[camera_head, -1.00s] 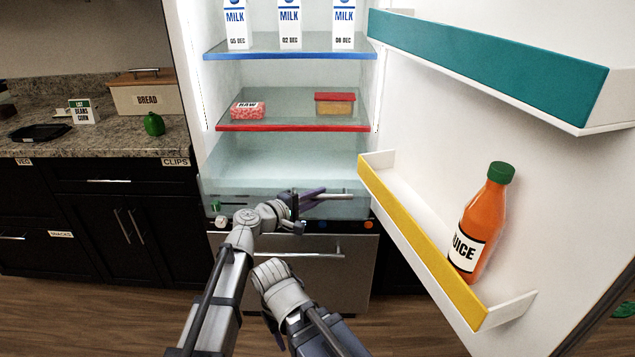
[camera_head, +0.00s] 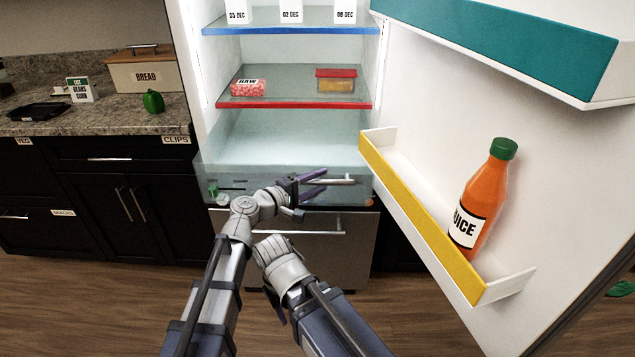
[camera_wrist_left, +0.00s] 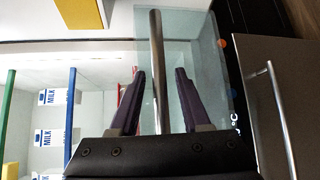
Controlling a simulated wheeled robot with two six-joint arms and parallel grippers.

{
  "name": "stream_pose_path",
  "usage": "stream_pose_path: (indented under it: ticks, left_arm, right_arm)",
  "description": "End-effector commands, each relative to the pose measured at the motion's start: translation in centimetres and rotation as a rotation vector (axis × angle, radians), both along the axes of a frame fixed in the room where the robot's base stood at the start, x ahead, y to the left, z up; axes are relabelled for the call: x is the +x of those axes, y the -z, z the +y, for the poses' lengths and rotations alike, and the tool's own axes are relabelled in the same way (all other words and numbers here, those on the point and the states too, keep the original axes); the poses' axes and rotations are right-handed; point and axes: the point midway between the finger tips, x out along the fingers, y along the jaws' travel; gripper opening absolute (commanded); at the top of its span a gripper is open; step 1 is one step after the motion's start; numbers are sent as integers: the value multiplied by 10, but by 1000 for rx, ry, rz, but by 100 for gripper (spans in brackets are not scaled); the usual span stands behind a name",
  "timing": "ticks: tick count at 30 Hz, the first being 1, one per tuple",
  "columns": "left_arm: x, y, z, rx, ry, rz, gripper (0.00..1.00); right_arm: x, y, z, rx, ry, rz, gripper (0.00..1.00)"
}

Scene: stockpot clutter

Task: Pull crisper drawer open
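The crisper drawer (camera_head: 345,195) is a clear bin at the bottom of the fridge. Its front sticks out a little past the panel below and overlaps the knobs there. A metal bar handle (camera_head: 346,181) runs across its front. My left gripper (camera_head: 325,179) is at this handle. In the left wrist view the handle (camera_wrist_left: 156,60) passes between the purple fingers of the left gripper (camera_wrist_left: 160,80), with gaps on both sides, nearer the left finger. My right arm shows low in the head view, but its fingers cannot be made out.
The fridge door stands open at right, with a yellow-edged bin (camera_head: 430,225) holding an orange juice bottle (camera_head: 481,203). Red shelf (camera_head: 295,103) and blue shelf (camera_head: 290,29) are above the drawer. A steel drawer with a handle (camera_head: 285,232) is below. Floor in front is clear.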

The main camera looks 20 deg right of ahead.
Motion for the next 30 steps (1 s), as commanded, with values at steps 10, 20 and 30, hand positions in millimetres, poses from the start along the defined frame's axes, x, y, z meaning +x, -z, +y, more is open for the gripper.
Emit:
stream_pose_path:
  ticks: [10,20,30]
  left_arm:
    - [-4,-2,6,0,-1,0,49]
    - [-29,-9,51,0,-2,1,49]
    - [-37,-11,68,0,1,0,49]
  right_arm:
    - [0,-2,0,0,0,0,50]
    - [0,-9,0,0,0,0,50]
    - [0,-11,0,0,0,0,50]
